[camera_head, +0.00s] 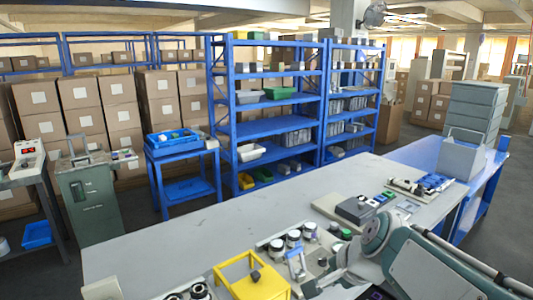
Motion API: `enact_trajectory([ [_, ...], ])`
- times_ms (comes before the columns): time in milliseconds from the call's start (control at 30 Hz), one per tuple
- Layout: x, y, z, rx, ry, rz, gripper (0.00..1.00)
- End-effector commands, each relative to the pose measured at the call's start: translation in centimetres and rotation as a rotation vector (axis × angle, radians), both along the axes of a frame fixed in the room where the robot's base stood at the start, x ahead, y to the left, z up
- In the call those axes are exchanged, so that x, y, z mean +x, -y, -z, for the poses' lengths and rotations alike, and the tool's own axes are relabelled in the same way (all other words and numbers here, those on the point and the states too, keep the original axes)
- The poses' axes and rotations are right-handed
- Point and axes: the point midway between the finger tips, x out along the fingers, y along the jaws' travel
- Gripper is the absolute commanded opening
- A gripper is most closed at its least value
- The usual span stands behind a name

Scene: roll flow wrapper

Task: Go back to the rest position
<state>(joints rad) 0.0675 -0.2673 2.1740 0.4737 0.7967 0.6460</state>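My arm, grey-green and white, reaches in from the lower right over the front of the grey worktable (220,235). Its far end, where my gripper (312,284) is, lies low at the bottom of the picture, beside small machine parts. The fingers cannot be made out clearly, and I cannot tell whether they hold anything. A yellow frame (235,286) with a dark knob stands just left of the arm's end. Several round dark-and-white rollers or knobs (293,238) sit behind it.
A dark box device (355,209) and a small parts tray (418,188) lie on the worktable's right half. Grey stacked crates (473,108) stand at the far right. Blue shelves (268,110) and cartons line the back. The table's left-middle top is clear.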

Motion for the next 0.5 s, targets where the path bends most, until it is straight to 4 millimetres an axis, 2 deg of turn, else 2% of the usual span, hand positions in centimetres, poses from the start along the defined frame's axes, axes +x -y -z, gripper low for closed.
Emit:
enact_trajectory([
  [33, -2.0, 0.1, -0.2, -0.077, 0.028, -0.083, 0.00],
  [100, -4.5, 0.4, -0.1, -0.190, 0.058, -0.204, 0.00],
  [300, -11.0, 2.0, 0.9, -0.505, 0.119, -0.537, 0.00],
  [400, -13.3, 2.8, 1.6, -0.630, 0.132, -0.667, 0.00],
  [500, -14.6, 3.4, 2.0, -0.709, 0.135, -0.749, 0.00],
])
